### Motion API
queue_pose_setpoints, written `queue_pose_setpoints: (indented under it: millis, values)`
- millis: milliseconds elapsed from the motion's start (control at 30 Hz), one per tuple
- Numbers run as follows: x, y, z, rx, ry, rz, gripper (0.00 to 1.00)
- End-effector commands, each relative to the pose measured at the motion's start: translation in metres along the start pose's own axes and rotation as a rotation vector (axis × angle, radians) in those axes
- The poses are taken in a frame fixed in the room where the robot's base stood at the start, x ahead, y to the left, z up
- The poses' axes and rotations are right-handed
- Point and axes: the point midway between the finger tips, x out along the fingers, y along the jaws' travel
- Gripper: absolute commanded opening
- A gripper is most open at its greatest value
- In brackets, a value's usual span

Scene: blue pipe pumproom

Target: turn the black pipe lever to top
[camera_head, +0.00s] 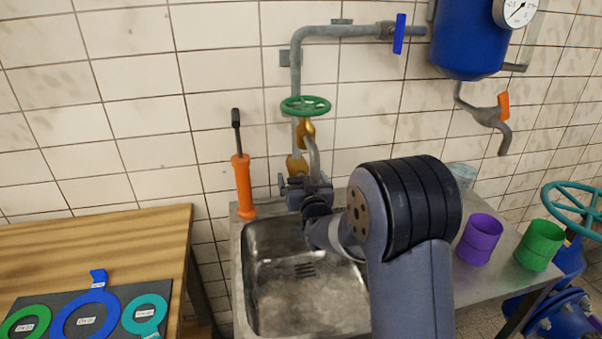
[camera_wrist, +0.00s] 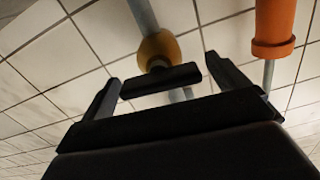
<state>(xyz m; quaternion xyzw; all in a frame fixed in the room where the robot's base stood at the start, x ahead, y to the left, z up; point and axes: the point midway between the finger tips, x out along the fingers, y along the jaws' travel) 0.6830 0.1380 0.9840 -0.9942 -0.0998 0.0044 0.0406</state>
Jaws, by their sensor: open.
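The black pipe lever (camera_wrist: 160,81) shows in the wrist view as a dark bar lying across the space between the fingers of my gripper (camera_wrist: 162,69). Just beyond it is the rounded brass valve body (camera_wrist: 156,48) on a grey pipe. The fingers are apart, one at each end of the bar; I cannot tell whether they touch it. In the head view my gripper (camera_head: 306,184) is at the wall above the sink's back edge, in front of the lower brass valve body (camera_head: 297,165). The lever is hidden or not distinguishable there.
An orange-handled tool (camera_head: 243,186) stands close left of my gripper. A green handwheel (camera_head: 305,106) is above it. The sink (camera_head: 285,290) lies below. Purple (camera_head: 479,239) and green (camera_head: 540,245) cups stand right. A wooden table (camera_head: 90,237) is left.

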Motion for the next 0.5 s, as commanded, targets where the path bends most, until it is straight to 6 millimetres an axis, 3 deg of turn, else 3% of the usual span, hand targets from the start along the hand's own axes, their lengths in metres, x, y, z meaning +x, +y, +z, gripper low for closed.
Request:
queue_pose_setpoints:
  millis: [200, 500]
  values:
    - [0.017, 0.0, 0.0, 0.0, 0.0, 0.0, 0.95]
    - [0.019, 0.0, 0.0, 0.0, 0.0, 0.0, 0.95]
